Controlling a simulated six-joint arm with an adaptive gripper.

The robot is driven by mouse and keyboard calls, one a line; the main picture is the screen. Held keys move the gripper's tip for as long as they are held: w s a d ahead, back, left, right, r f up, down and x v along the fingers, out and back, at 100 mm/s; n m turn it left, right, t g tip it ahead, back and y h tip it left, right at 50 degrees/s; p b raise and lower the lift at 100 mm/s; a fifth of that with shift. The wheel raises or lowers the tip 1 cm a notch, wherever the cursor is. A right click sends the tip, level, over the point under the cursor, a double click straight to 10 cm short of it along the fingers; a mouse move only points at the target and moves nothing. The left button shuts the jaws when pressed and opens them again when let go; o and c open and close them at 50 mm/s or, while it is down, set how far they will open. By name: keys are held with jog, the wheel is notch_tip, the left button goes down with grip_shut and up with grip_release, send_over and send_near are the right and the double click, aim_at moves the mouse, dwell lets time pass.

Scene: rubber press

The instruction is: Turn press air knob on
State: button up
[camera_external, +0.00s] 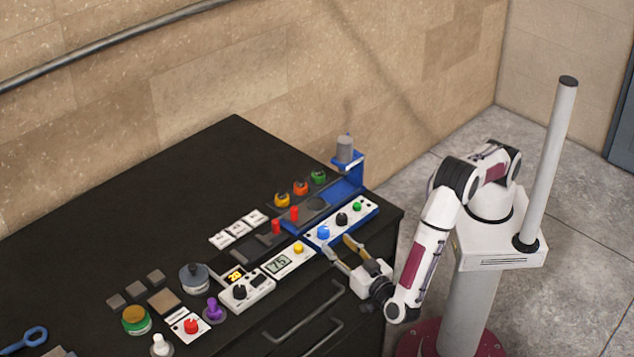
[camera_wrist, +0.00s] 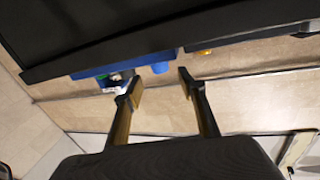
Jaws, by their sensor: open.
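The blue press (camera_external: 353,182) stands at the table's right end, with a white control panel (camera_external: 359,212) on its front. The panel carries a blue button or knob (camera_external: 324,232), a black knob (camera_external: 341,219) and a green button (camera_external: 357,207); no label is readable, so I cannot tell which is the air knob. My gripper (camera_external: 338,245) is open and empty, just in front of the panel's left half, apart from it. In the wrist view the open fingers (camera_wrist: 158,88) point toward the blue knob (camera_wrist: 160,68), which shows between them and beyond their tips.
Drawer handles (camera_external: 302,309) project from the table's front.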

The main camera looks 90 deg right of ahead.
aim_at(327, 234)
jog(key=shift+d, duration=0.1)
jog(key=shift+x, duration=3.85)
jog(key=c, duration=1.1)
